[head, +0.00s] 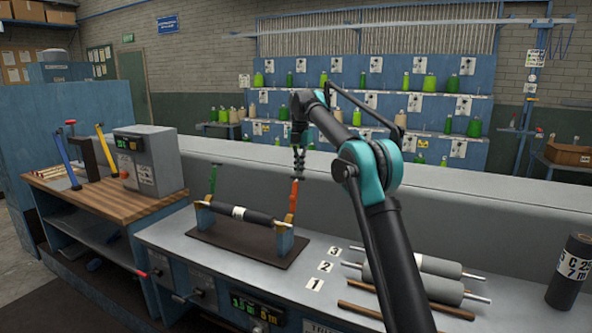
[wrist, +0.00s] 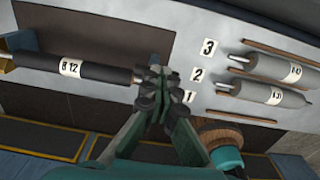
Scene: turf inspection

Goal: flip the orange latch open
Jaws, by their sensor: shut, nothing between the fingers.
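The orange latch (head: 293,198) stands nearly upright at the right end of a roller cradle, above a blue support post (head: 284,241). A black roller (head: 236,212) with a white label lies across the cradle; it also shows in the wrist view (wrist: 45,67). A green latch (head: 213,179) stands upright at the cradle's left end. My gripper (head: 299,172) points down just above the orange latch's top; I cannot tell whether they touch. In the wrist view my gripper (wrist: 154,82) is shut and empty, at the roller's right end. The orange latch is hidden there.
The cradle sits on a dark mat (head: 240,250) on the grey bench. Cards numbered 1, 2 and 3 (head: 325,266) lie to its right, beside grey rollers (head: 430,288) and brown rods. A grey control box (head: 148,160) stands on the wooden bench at left. A dark roll (head: 571,272) stands at right.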

